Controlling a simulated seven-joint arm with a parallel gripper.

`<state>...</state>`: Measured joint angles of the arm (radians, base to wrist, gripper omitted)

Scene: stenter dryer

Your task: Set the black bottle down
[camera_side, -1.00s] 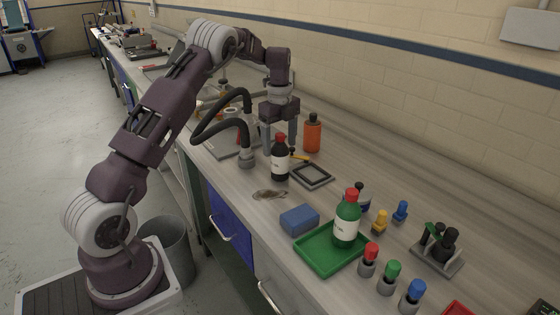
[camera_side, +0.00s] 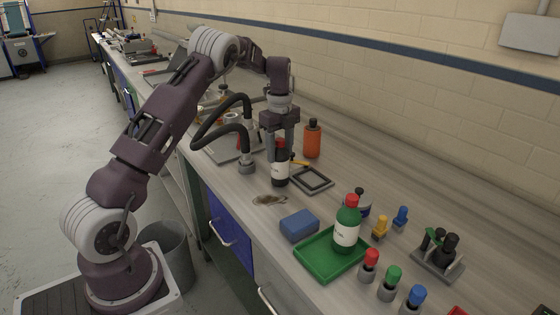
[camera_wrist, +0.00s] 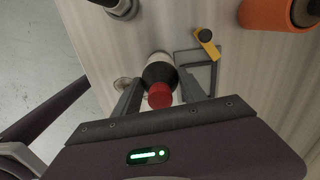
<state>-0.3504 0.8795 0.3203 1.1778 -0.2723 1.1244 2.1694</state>
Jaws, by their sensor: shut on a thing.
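The black bottle (camera_side: 280,172) has a red cap and a white label. It stands upright, its base seemingly on the counter, left of a dark square frame. My gripper (camera_side: 281,152) points down with its fingers on either side of the bottle's upper part, shut on it. In the wrist view the bottle (camera_wrist: 159,75) sits between the two fingers, its red cap nearest the camera. The fingers hide part of the bottle in the side view.
The dark square frame (camera_side: 331,182) with a yellow-handled tool (camera_side: 299,162) lies close right. An orange bottle (camera_side: 312,140) stands behind. A stain (camera_side: 269,200), a blue block (camera_side: 299,225) and a green tray (camera_side: 308,259) with a green bottle (camera_side: 347,225) are in front.

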